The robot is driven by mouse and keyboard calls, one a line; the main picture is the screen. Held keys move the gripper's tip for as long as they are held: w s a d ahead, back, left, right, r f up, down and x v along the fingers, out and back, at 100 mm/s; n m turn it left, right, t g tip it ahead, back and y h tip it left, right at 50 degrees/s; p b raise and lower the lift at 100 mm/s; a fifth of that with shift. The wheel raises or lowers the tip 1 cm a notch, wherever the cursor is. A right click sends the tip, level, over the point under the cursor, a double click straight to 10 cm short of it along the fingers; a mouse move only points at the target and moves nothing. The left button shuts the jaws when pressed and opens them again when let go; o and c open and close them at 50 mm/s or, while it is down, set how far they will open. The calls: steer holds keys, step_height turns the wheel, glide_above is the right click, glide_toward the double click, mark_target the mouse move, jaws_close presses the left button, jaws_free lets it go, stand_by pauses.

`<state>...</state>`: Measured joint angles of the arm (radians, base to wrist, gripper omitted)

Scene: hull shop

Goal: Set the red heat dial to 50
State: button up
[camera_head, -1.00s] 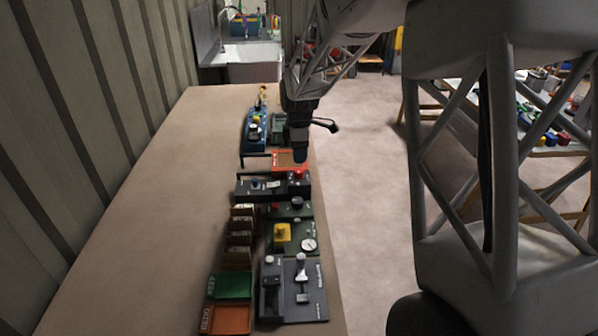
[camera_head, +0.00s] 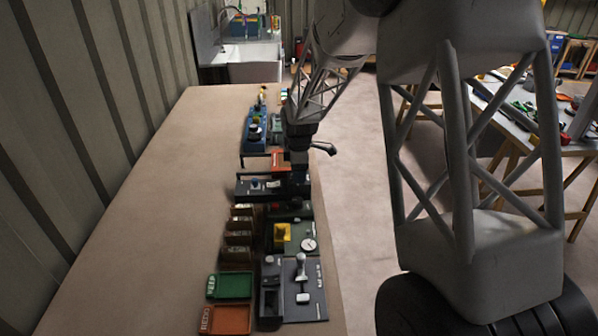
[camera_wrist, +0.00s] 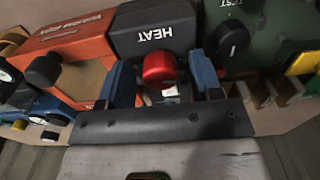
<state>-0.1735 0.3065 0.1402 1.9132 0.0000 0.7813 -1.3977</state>
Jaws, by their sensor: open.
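The red heat dial (camera_wrist: 158,68) shows in the wrist view in front of the dark box marked HEAT (camera_wrist: 155,32), whose lettering appears upside down. My gripper (camera_wrist: 162,78) is open, with one blue finger on each side of the dial and a visible gap on both sides. No scale or pointer on the dial can be read. In the head view my gripper (camera_head: 298,170) is down at the right end of the dark heat box (camera_head: 250,190) and hides the dial there.
An orange box (camera_wrist: 70,50) with a black knob stands left of the heat box in the wrist view. A green TEST box (camera_wrist: 262,30) with a black knob stands right. Green (camera_head: 234,285) and orange trays (camera_head: 226,320) lie at the bench's near end. The bench's left side is clear.

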steer(key=c, duration=0.9)
